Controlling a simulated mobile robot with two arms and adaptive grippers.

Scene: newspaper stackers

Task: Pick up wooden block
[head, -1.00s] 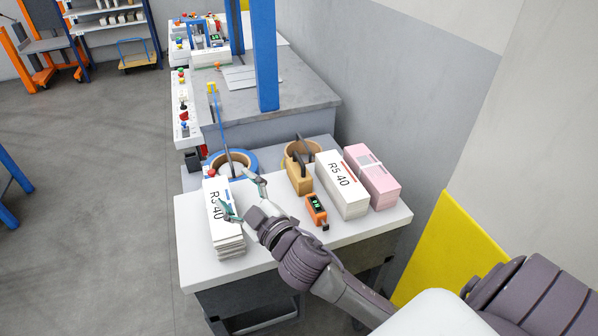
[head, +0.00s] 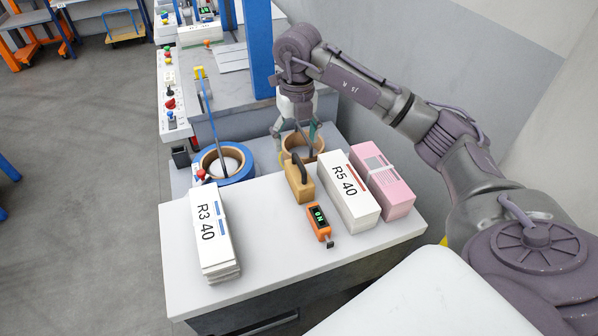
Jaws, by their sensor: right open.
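The wooden block (head: 300,188) is tan with a dark arched handle on top. It stands on the white table (head: 270,255), left of the R5 40 stack. My right gripper (head: 295,134) points down behind the block, above the brown tape roll (head: 317,147). Its fingers are spread and hold nothing. It is apart from the block, though the handle partly overlaps the roll in the picture. My left gripper is out of view.
The R3 40 stack (head: 214,235) lies at the table's left. The R5 40 stack (head: 348,188), pink stack (head: 382,183) and orange device (head: 319,222) are right of the block. A blue tape roll (head: 237,175) sits behind. The table's front middle is clear.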

